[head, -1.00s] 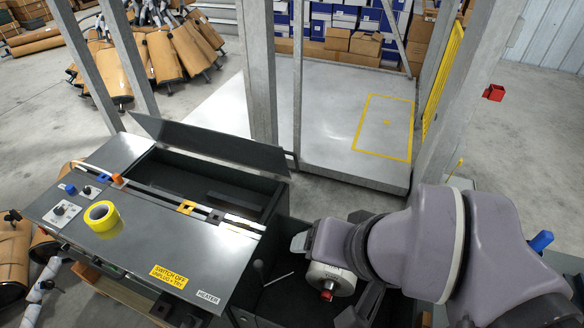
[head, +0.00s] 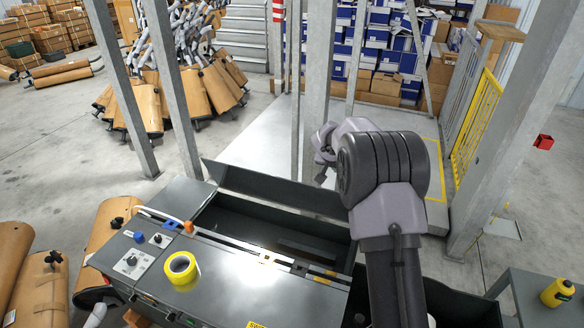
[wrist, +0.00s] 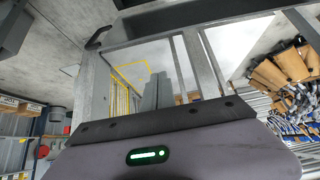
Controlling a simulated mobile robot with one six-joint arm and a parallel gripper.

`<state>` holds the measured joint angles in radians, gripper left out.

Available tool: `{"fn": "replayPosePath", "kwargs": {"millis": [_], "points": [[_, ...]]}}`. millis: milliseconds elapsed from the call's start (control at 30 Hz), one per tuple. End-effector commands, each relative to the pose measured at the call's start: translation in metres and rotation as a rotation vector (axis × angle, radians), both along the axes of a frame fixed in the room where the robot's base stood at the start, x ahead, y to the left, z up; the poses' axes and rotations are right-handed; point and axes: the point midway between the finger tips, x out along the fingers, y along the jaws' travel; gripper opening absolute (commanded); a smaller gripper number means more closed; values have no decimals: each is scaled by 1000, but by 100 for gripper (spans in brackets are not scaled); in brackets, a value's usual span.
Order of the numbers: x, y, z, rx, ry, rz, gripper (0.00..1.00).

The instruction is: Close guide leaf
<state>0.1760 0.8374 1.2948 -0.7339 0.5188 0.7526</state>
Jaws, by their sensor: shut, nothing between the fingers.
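The long dark panel I take to be the guide leaf (head: 270,188) stands raised and tilted along the far side of the open trough (head: 255,228) of the grey heater machine (head: 215,262). My gripper (head: 321,178) is beyond the panel's right part in the head view, partly hidden by my own wrist. I cannot tell whether it touches the panel. In the wrist view my gripper's fingers (wrist: 160,92) look shut and empty. A dark bar (wrist: 195,17) crosses the top of that view; I cannot tell if it is the panel.
Yellow tape (head: 181,268) lies on the machine top. Steel posts (head: 320,80) rise behind the panel, near my gripper. A yellow bottle (head: 557,292) stands on a side table (head: 520,300).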

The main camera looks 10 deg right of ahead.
Motion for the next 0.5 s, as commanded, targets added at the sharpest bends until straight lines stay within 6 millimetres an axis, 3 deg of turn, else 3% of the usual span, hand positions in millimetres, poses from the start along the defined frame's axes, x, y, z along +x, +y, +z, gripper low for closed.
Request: {"fn": "replayPosePath", "kwargs": {"millis": [500], "points": [[47, -33, -75, -7, -4, -4, 0]]}}
